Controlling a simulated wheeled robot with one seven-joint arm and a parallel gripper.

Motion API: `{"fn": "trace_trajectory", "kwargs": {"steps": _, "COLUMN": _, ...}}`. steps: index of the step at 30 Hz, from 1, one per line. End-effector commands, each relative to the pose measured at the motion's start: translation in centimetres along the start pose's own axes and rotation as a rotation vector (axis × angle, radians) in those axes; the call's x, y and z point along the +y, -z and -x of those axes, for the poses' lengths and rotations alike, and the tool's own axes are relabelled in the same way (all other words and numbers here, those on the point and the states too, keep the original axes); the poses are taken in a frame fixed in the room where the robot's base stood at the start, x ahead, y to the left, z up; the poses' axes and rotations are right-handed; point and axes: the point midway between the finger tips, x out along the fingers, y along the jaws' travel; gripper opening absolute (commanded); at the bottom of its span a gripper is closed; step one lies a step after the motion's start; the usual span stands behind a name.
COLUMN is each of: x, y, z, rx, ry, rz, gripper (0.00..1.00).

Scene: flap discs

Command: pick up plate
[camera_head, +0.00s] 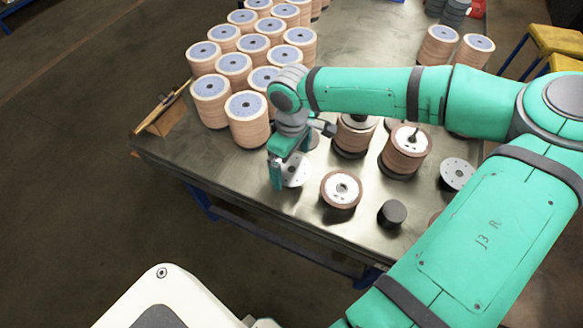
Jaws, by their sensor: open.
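A light grey metal plate (296,174) with small holes lies near the front edge of the table, partly hidden by my gripper. My gripper (284,176) is open and points down at the plate's left side. One green finger shows in front of the plate; the other is hard to make out. I cannot tell whether the fingers touch the plate. A second similar metal plate (458,173) lies flat at the right of the table.
The grey metal table (180,156) holds several stacks of flap discs (248,118) at the back left. A brown disc (341,188), more disc stacks (406,148) and a dark cylinder (392,213) stand right of my gripper. A small wooden holder (168,117) stands at the left edge.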

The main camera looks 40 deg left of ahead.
Motion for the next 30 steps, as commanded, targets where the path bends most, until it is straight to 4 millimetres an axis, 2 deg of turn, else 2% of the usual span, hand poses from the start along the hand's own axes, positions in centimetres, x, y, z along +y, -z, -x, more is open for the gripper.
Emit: {"fn": "trace_trajectory", "kwargs": {"steps": 30, "x": 0.01, "y": 0.0, "z": -0.7, "rx": 0.0, "ry": 0.0, "rz": -0.001, "gripper": 1.0}}
